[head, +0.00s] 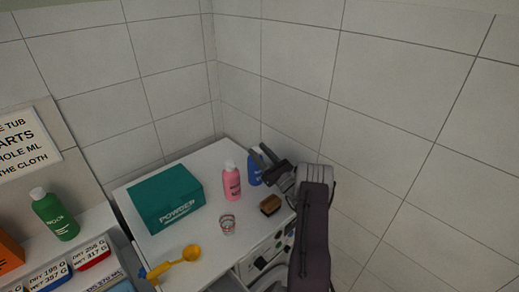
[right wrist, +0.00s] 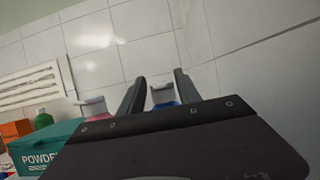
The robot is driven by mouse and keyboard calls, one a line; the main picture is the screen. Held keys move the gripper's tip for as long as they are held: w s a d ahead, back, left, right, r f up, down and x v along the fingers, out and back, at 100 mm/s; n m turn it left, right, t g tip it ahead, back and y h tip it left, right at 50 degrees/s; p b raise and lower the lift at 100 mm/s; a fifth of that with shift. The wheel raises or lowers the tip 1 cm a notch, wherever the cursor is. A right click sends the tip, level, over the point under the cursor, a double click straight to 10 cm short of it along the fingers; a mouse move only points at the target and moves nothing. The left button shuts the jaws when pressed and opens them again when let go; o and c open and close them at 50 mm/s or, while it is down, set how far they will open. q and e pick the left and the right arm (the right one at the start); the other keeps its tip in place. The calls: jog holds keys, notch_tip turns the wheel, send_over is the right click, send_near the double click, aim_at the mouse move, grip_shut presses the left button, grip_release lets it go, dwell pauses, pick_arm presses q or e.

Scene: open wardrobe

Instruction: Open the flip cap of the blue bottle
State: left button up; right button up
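The blue bottle (head: 254,174) stands upright at the back right of the white top, partly hidden by my right gripper (head: 262,154). In the right wrist view its white cap (right wrist: 163,94) and a bit of its blue shoulder show between the two fingers. My right gripper, also in the right wrist view (right wrist: 160,90), is open, with its fingers apart on either side of the cap. I cannot tell whether a finger touches the cap or whether the flip lid is up. My left gripper is not in view.
A pink bottle (head: 232,184) stands just left of the blue bottle. A teal powder box (head: 165,197), a small glass cup (head: 227,225), a brown brush-like block (head: 270,205) and a yellow scoop (head: 180,260) are on the white top (head: 206,240). Tiled walls close in the back and right.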

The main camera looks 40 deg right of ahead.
aim_at(254, 148)
jog(key=shift+s, duration=0.2)
jog(key=shift+w, duration=0.2)
grip_shut()
jog(key=shift+s, duration=0.1)
jog(key=shift+r+g+p, duration=0.6)
jog(key=shift+g+p, duration=0.1)
jog(key=shift+p, duration=0.35)
jog(key=w+r+g+p, duration=0.1)
jog(key=g+p, duration=0.2)
jog(key=p, duration=0.1)
jog(key=r+g+p, duration=0.1)
jog(key=g+p, duration=0.2)
jog(key=w+r+g+h+p, duration=0.1)
jog(key=g+p, duration=0.2)
jog(key=p, duration=0.1)
jog(key=shift+w+a+r+g+p, duration=0.15)
jog(key=shift+w+g+p, duration=0.15)
jog(key=shift+g+p, duration=0.1)
jog(key=shift+w+g+p, duration=0.5)
jog(key=shift+g+p, duration=0.2)
jog(key=shift+g, duration=0.5)
jog(key=shift+w+f+g, duration=0.2)
jog(key=shift+w+g, duration=0.2)
jog(key=shift+g, duration=0.7)
jog(key=shift+w+a+g+h, duration=0.1)
jog(key=shift+g+h, duration=0.2)
jog(key=shift+g, duration=0.2)
jog(key=shift+f, duration=0.15)
